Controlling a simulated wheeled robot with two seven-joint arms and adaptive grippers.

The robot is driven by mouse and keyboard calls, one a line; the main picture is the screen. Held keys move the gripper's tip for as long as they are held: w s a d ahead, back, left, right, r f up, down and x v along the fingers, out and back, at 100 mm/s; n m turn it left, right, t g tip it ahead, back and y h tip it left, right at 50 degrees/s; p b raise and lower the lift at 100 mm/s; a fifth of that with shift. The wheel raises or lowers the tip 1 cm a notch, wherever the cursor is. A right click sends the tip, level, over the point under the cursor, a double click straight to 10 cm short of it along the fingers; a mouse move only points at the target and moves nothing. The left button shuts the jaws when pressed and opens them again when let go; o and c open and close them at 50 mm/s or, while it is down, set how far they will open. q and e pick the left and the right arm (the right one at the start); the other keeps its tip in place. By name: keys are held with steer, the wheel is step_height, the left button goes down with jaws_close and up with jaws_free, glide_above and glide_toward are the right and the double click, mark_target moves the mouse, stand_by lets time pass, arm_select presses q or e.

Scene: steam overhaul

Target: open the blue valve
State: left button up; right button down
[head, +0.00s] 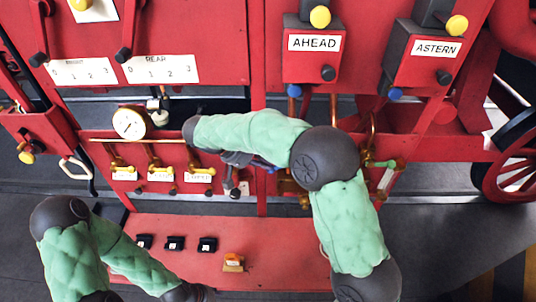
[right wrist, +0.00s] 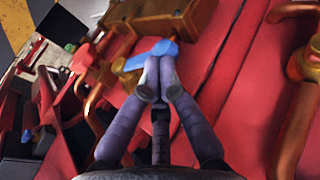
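The blue valve has a short blue handle (right wrist: 151,55) on an orange-brown fitting, seen in the right wrist view. My right gripper (right wrist: 158,78) has its two fingers together, with the tips right at the handle. The tips cover part of the handle; whether they press on it or only sit in front of it is hard to tell. In the head view my right forearm crosses the lower red panel and mostly hides the gripper and the valve. My left forearm reaches the bottom edge at lower left, and its gripper is not visible.
Yellow-handled valves (head: 160,171) and a round gauge (head: 130,123) sit left of my right forearm. The red shelf (head: 290,262) below carries black blocks (head: 175,243) and an orange piece (head: 233,262).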

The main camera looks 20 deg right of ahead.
steer(key=f+b, duration=0.2)
steer(key=d+f+b, duration=0.1)
steer(key=f+b, duration=0.1)
steer(key=shift+s+f, duration=0.15)
steer(key=shift+f, duration=0.2)
steer(key=shift+s+b+x, duration=0.2)
steer(key=shift+b+x, duration=0.55)
steer(key=shift+x, duration=0.15)
steer(key=shift+s+b+x, duration=0.15)
steer(key=shift+b+x, duration=0.6)
steer(key=shift+x, duration=0.15)
steer(key=shift+d+r, duration=0.1)
steer(key=shift+d, duration=0.1)
steer(key=shift+a, duration=0.15)
